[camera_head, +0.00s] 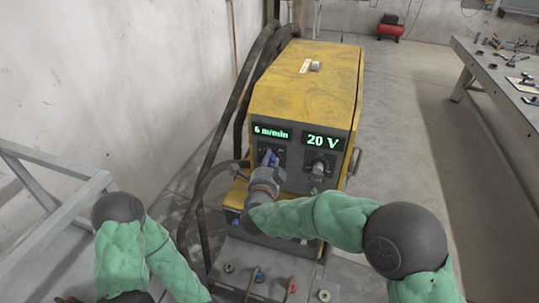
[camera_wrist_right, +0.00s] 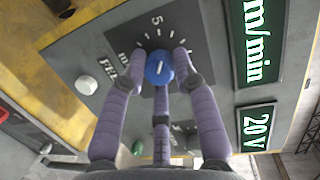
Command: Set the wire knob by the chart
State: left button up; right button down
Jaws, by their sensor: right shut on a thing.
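The yellow machine (camera_head: 300,85) stands in the middle of the head view. Its left display (camera_head: 271,132) reads 6 m/min and its right display (camera_head: 324,141) reads 20 V. The wire knob (camera_wrist_right: 158,69) is blue with a white mark, set in a dark dial with tick marks and a 5. My right gripper (camera_head: 269,160) is at the dial under the left display. In the right wrist view its purple fingers close around the knob's sides. My left arm shows at lower left, but its gripper is not visible. I can make out no chart.
A second knob (camera_head: 318,168) sits under the right display. A white button (camera_wrist_right: 86,85) is beside the dial in the wrist view. Dark hoses run along the machine's left side. A metal rail (camera_head: 55,225) is at left; a workbench (camera_head: 495,72) with tools is at right.

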jog(key=shift+a+r+n+g+p, duration=0.1)
jog(key=shift+n+g+p, duration=0.05)
jog(key=shift+n+p, duration=0.85)
jog(key=shift+a+r+n+g+p, duration=0.1)
jog(key=shift+n+g+p, duration=0.05)
jog(key=shift+n+p, duration=0.8)
jog(key=c, duration=1)
grip_release()
jog(key=shift+f, duration=0.15)
jog(key=v, duration=1.2)
jog(key=shift+a, duration=0.15)
jog(key=shift+w, duration=0.1)
